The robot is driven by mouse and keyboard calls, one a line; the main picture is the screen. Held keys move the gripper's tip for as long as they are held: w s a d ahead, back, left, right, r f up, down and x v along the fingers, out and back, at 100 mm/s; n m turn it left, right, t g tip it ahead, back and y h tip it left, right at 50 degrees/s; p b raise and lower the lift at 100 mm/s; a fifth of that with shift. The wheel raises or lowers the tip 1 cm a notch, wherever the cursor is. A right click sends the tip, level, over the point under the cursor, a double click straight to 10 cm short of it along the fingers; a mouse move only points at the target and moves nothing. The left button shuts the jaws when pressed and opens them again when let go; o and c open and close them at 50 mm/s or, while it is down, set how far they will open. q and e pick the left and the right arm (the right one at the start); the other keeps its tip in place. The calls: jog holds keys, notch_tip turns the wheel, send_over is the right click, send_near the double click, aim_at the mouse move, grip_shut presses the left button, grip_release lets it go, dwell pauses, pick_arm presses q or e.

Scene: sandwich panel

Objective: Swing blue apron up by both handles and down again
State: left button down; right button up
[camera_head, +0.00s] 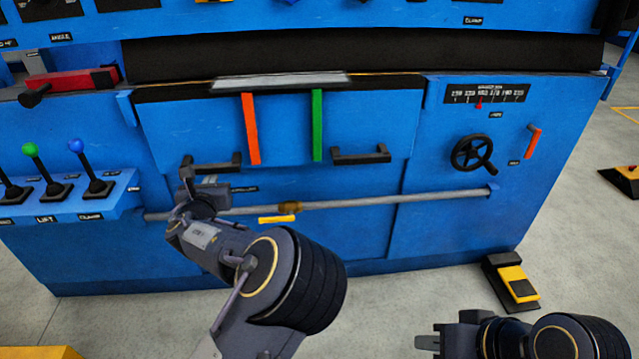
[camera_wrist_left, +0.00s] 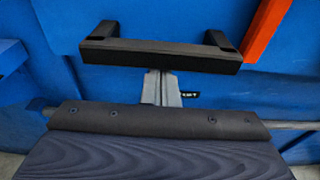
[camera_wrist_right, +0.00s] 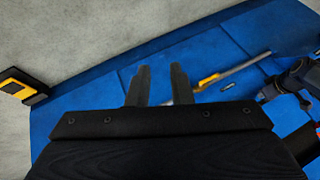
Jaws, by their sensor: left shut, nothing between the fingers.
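The blue apron (camera_head: 280,130) is a panel on the machine front, with a red strip (camera_head: 251,128) and a green strip (camera_head: 317,125). It hangs flat and carries a black left handle (camera_head: 226,163) and a black right handle (camera_head: 361,156). My left gripper (camera_head: 208,180) is just below the left handle. In the left wrist view its shut fingers (camera_wrist_left: 162,88) reach up to the handle bar (camera_wrist_left: 160,55); nothing is between them. Whether the tips touch the bar is unclear. My right gripper (camera_head: 426,342) is low at the right, away from the right handle. Its fingers (camera_wrist_right: 158,85) are apart and empty.
A grey rail (camera_head: 400,199) with a yellow piece (camera_head: 277,219) runs below the apron. Levers with coloured knobs (camera_head: 76,146) stand at the left. A handwheel (camera_head: 472,153) is on the right panel. A yellow pedal (camera_head: 517,283) sits on the floor.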

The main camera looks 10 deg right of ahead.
jog(key=w+m+t, duration=0.1)
jog(key=w+m, duration=0.1)
jog(key=w, duration=0.1)
jog(key=w+r+m, duration=0.1)
jog(key=w+m, duration=0.1)
jog(key=w, duration=0.1)
jog(key=w+a+m+t, duration=0.1)
jog(key=w+m, duration=0.1)
jog(key=w, duration=0.1)
jog(key=shift+r+t, duration=0.3)
jog(key=shift+r, duration=0.1)
grip_shut()
jog(key=w+m+t+h, duration=0.2)
jog(key=w+m+t, duration=0.2)
jog(key=w+m, duration=1)
jog(key=w+a+m+t+h, duration=0.1)
jog(key=w+m+t, duration=0.3)
jog(key=w+m, duration=1)
jog(key=shift+w+a+f+h, duration=0.2)
jog(key=shift+w+a+h, duration=0.15)
jog(key=shift+w, duration=2.25)
